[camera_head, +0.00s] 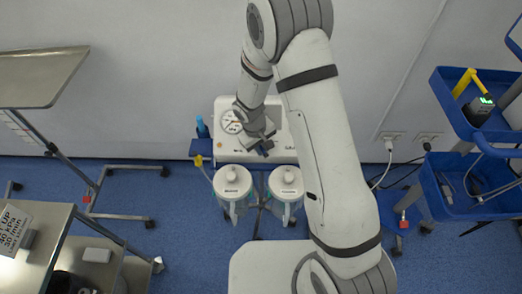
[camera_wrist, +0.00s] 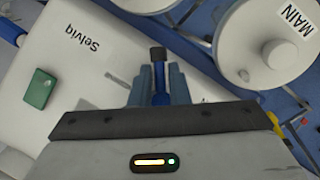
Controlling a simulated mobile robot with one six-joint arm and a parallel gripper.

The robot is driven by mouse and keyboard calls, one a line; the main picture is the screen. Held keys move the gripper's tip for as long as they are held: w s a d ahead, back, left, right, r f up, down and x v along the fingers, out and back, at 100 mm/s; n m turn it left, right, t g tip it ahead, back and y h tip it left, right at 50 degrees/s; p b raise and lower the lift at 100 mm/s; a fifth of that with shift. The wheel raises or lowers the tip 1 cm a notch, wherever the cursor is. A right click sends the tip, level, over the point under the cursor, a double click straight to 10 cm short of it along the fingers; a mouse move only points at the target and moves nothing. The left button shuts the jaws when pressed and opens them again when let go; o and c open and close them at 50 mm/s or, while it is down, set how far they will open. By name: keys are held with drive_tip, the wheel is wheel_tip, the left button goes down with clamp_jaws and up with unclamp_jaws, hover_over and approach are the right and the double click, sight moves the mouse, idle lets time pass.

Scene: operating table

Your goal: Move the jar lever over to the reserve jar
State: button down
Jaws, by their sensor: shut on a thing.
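My gripper (camera_wrist: 158,88) is shut on a blue lever with a black tip (camera_wrist: 157,54), in front of the white suction unit (camera_wrist: 85,75) marked "Selviq". In the wrist view the lever points up the picture, towards the pale edge of a second jar (camera_wrist: 145,4). The jar marked MAIN (camera_wrist: 268,45) is at the upper right. In the head view my gripper (camera_head: 264,148) is at the unit's front, above and between two white-lidded jars, the left jar (camera_head: 233,180) and the right jar (camera_head: 286,180). Their labels are too small to read there. The lever's base is hidden by my gripper.
A round gauge (camera_head: 231,122) is on the unit's left. A green button (camera_wrist: 40,88) is on its casing. A blue trolley (camera_head: 450,185) with cables stands at the right. A metal tray (camera_head: 40,78) and a table (camera_head: 30,245) are at the left.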

drive_tip(key=c, duration=1.4)
unclamp_jaws()
wheel_tip(320, 180, up, 8)
drive_tip(key=a, duration=0.1)
drive_tip(key=shift+s+a+f, duration=0.15)
drive_tip(key=shift+a, duration=0.05)
drive_tip(key=s+d+r+m+y, duration=0.1)
drive_tip(key=s+d+r+m, duration=0.15)
drive_tip(key=d+r, duration=0.35)
drive_tip(key=s+d+r+m, duration=0.1)
drive_tip(key=s+d+r, duration=0.3)
drive_tip(key=r, duration=0.4)
drive_tip(key=s+d+r+m+t, duration=0.1)
drive_tip(key=s+d+r, duration=0.1)
drive_tip(key=s, duration=0.4)
drive_tip(key=s+d+r+m+t+y, duration=0.1)
drive_tip(key=s+d+r+m, duration=0.1)
drive_tip(key=s+r, duration=0.3)
drive_tip(key=shift+s+d+r, duration=0.3)
drive_tip(key=shift+s+d, duration=0.45)
drive_tip(key=shift+s, duration=0.15)
